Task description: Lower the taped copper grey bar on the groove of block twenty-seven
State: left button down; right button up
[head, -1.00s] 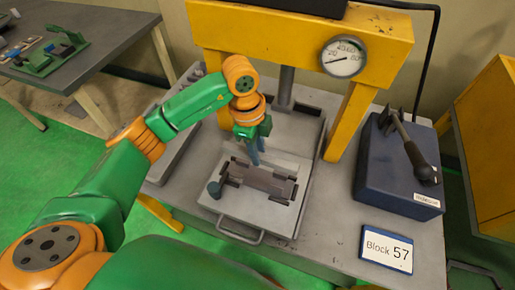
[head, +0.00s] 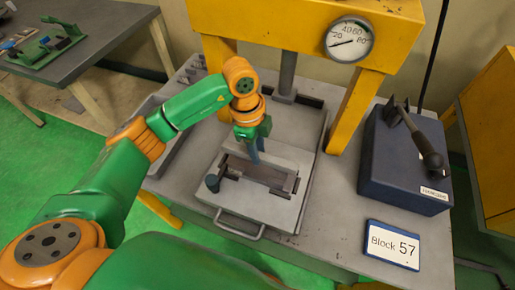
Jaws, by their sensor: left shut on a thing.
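The block (head: 239,206) is a light grey plate with a front handle on the press table, and a groove is cut in its top. A dark grey-brown bar (head: 268,174) lies along the groove, its upper face low between the groove's edges. I cannot make out tape or copper on it, nor whether it touches the bottom. My left gripper (head: 255,157) points down over the bar's far side and is shut on it; the fingertips partly hide the contact. My right gripper is not in view.
A yellow press frame (head: 352,112) with a round gauge (head: 349,37) stands behind the block. A dark blue box (head: 403,165) with a lever is at the right.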

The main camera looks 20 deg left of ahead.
pick_arm(q)
jog(key=shift+f+b, duration=1.15)
jog(key=shift+f, duration=0.45)
jog(key=shift+f+b, duration=0.7)
jog(key=shift+f, duration=0.25)
jog(key=shift+r, duration=0.1)
jog(key=c, duration=0.6)
grip_release()
jog(key=shift+o, duration=0.4)
